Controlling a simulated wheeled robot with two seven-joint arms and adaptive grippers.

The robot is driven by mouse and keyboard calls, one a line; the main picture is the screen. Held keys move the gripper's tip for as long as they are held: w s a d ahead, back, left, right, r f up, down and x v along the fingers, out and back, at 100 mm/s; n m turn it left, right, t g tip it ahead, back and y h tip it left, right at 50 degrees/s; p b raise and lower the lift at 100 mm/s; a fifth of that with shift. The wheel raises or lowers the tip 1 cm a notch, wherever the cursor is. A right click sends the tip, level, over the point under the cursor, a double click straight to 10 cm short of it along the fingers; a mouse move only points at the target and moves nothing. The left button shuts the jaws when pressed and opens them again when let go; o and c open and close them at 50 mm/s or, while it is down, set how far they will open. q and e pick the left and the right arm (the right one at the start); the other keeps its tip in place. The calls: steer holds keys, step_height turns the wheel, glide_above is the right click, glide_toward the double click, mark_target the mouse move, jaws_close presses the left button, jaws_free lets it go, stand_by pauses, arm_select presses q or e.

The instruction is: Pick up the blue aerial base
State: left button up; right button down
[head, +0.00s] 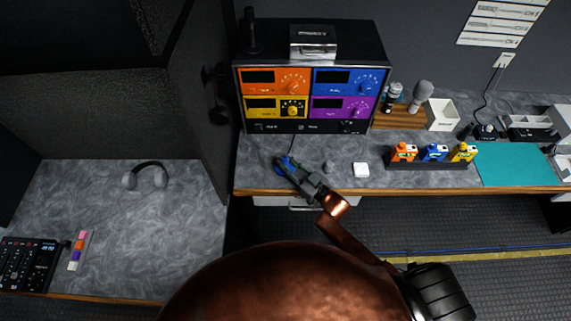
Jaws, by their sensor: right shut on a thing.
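The blue aerial base (284,163) is at the left end of the grey counter, in front of the rack of coloured panels. A thin dark rod or cable rises from it toward the rack. My right gripper (289,167) is shut on the blue base, and its fingers hide part of it. I cannot tell whether the base touches the counter or is just above it. My left gripper is not in the view.
The rack (313,95) stands behind. A dark holder (430,165) has orange, blue and yellow packs. A teal mat (515,166) lies farther right. Headphones (146,176) lie on the left desk.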

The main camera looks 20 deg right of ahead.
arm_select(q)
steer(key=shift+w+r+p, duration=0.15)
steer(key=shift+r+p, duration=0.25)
arm_select(e)
steer(key=s+a+r, duration=0.2)
steer(key=s+r, duration=0.4)
steer(key=s+a+r, duration=0.2)
steer(key=s+r, duration=0.4)
steer(key=s, duration=0.1)
steer(key=shift+a, duration=0.35)
steer(key=shift+s+r, duration=0.1)
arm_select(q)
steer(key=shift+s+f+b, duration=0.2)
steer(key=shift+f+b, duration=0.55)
arm_select(e)
steer(key=s+d+m+t+h, duration=0.2)
steer(key=d+m+h, duration=0.3)
steer(key=d+h, duration=0.3)
steer(key=shift+s+d+r+m+h, duration=0.3)
steer(key=shift+s+d+m+h, duration=0.1)
steer(key=shift+s, duration=0.3)
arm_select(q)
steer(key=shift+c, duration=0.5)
